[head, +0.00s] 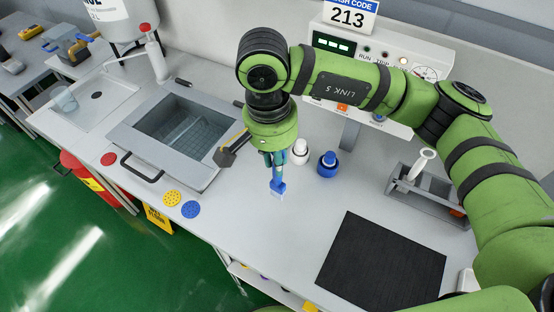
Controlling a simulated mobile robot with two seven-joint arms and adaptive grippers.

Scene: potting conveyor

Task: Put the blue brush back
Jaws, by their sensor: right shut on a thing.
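My right gripper (275,163) points down over the middle of the counter, right of the sink. It is shut on the blue brush (278,188), whose blue head hangs below the fingers with pale bristles downward. The upper part of the brush is hidden by the fingers. I cannot tell whether the bristles touch the counter. A grey caddy (437,205) stands on the counter at the right, with a white-handled tool (422,164) upright in it. My left gripper is not in view.
A blue-capped bottle (327,168) and a white-capped bottle (300,152) stand close to the gripper. A black mat (382,258) lies at the front right. A sink (188,127), a yellow disc (173,198) and a blue disc (191,209) are left. A control panel (360,78) stands behind.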

